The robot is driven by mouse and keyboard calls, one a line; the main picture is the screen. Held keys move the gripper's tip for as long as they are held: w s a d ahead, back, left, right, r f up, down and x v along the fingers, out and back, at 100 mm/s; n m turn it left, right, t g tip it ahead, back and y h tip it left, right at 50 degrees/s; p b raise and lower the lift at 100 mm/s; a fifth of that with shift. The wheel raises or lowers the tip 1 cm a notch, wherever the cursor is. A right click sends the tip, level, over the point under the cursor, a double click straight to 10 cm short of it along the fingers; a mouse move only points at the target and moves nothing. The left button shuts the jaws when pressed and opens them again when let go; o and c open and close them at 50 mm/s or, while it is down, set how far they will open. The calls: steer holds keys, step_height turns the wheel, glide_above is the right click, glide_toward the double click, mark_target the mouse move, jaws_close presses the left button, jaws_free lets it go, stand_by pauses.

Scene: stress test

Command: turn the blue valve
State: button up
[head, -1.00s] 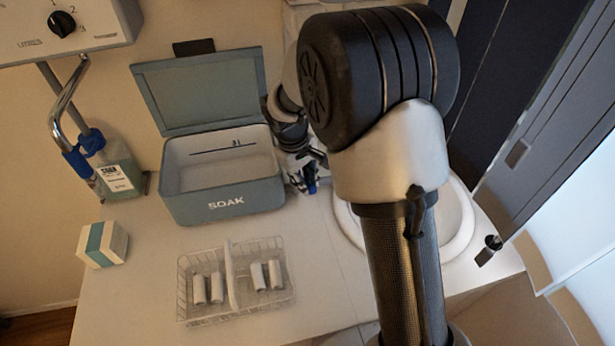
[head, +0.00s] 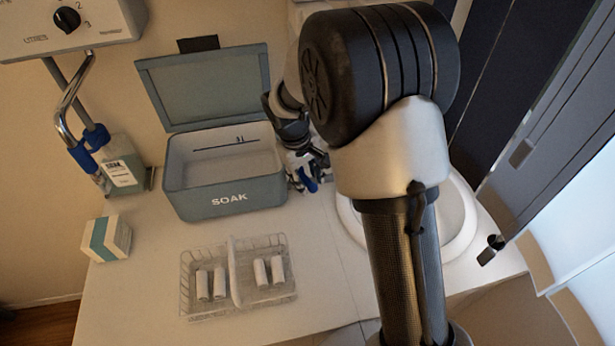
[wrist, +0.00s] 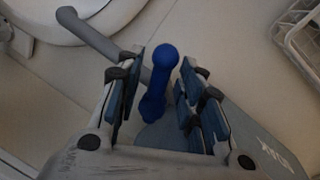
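The blue valve (wrist: 165,60) shows in the wrist view as a rounded blue handle at a grey pipe (wrist: 92,34). My gripper (wrist: 161,72) is open, with one set of fingers on each side of the handle. Gaps seem to remain on both sides, and contact is hard to judge. In the head view my gripper (head: 308,172) is low between the grey SOAK box and the sink. Blue bits show at its fingers there, but I cannot tell valve from finger pads. My arm hides part of that area.
The open SOAK box (head: 228,200) stands just left of my gripper. The sink (head: 462,215) is to the right. A wire basket (head: 238,300) with several white rolls, a small carton (head: 106,238) and a soap bottle (head: 122,172) are on the counter.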

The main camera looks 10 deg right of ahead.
step_height(320, 180, up, 8)
steer(key=a, duration=0.1)
steer(key=shift+s+a, duration=0.25)
steer(key=shift+s, duration=0.05)
stand_by(0.3)
